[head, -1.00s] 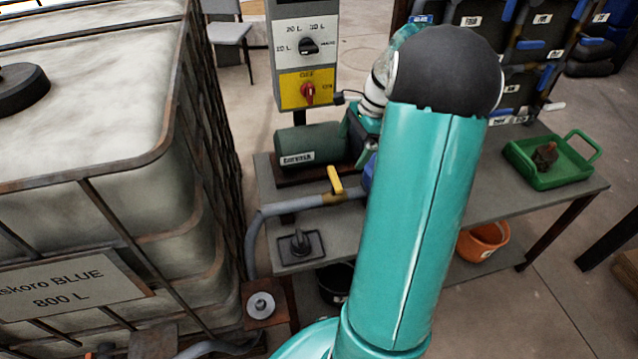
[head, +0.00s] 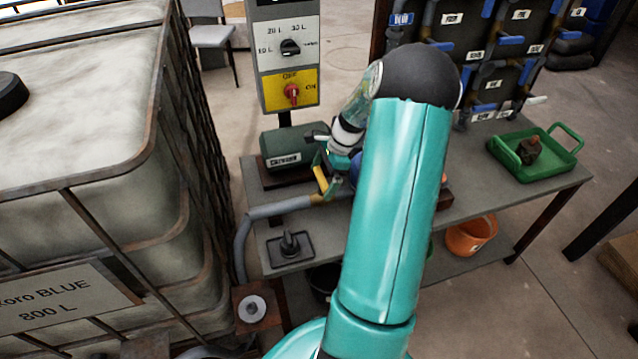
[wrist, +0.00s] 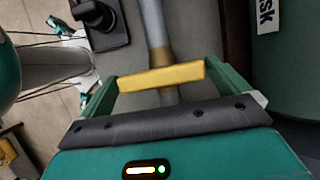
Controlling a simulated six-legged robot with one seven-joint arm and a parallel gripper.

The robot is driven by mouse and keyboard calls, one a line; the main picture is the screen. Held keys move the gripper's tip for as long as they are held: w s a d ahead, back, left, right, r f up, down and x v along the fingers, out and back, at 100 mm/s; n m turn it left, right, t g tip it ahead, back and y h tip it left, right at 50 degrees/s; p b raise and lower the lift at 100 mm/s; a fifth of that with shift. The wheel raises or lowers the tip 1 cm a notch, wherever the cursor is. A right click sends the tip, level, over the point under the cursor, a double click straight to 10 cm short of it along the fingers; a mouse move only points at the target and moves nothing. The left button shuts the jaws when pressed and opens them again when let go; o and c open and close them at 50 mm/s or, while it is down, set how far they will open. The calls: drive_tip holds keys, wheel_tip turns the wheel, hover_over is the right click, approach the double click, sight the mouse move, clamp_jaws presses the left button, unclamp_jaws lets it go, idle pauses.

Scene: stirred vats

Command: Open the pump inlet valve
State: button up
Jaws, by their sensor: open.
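The valve's yellow lever (head: 320,180) sits on the grey inlet pipe (head: 281,207) in front of the green pump (head: 283,147). In the wrist view the lever (wrist: 162,77) lies crosswise to the pipe (wrist: 154,25). My gripper (head: 328,178) is at the lever, reaching down from the right. In the wrist view my gripper (wrist: 159,80) is open, with a green finger near each end of the lever. I cannot tell whether either finger touches it. The valve body is partly hidden by my gripper.
A control box (head: 287,60) with a black selector and red switch stands behind the pump. A black stand (head: 290,245) sits on the bench, left of my arm. A green tray (head: 549,173) is at right. A large caged tank (head: 80,110) fills the left.

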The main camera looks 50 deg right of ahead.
drive_tip(key=shift+x, duration=1.4)
drive_tip(key=c, duration=0.7)
